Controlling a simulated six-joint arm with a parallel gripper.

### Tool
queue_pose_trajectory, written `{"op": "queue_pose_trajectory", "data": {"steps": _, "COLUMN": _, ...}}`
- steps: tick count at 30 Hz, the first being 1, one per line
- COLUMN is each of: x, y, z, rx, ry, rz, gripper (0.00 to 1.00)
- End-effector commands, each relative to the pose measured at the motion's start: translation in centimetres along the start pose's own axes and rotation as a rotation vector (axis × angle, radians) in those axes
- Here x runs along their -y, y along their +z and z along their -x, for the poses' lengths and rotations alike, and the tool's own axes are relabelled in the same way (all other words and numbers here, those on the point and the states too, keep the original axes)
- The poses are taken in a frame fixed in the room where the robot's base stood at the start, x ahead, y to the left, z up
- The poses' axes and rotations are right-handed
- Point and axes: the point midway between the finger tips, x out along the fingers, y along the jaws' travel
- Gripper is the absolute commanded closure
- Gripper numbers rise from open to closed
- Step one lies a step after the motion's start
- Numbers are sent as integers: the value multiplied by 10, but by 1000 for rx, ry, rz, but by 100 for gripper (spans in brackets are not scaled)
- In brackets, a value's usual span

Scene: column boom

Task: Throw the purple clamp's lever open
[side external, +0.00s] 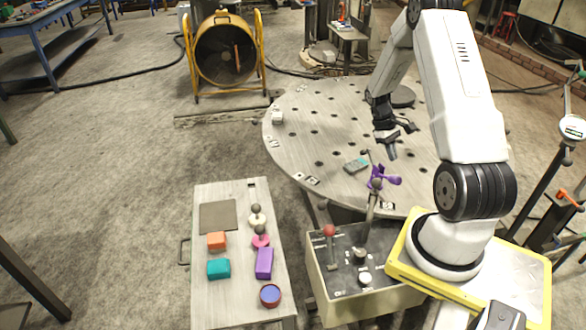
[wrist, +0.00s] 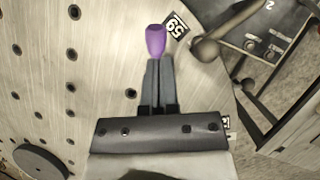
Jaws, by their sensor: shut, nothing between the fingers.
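The purple clamp (side external: 383,179) stands near the front edge of the round perforated table. In the wrist view only a rounded purple part (wrist: 155,41) shows, right at the ends of my fingers; the rest of the clamp is hidden or cannot be made out. My gripper (side external: 391,155) points down, just above the clamp in the side view. Its two fingers (wrist: 159,64) are together with nothing between them. Whether the fingertips touch the purple part cannot be told.
A control box (side external: 340,260) with a red-knobbed lever and a tall grey ball-ended lever (wrist: 207,48) stands close in front. A side table (side external: 205,300) holds several blocks and knobs.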

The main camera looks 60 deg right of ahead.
Motion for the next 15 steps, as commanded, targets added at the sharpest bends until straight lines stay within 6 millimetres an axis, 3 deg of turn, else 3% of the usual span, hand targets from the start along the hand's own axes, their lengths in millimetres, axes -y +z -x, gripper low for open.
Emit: {"op": "queue_pose_trajectory", "data": {"steps": 15, "x": 7, "y": 37, "z": 50, "rx": -1, "ry": 1, "rz": 0, "gripper": 100}}
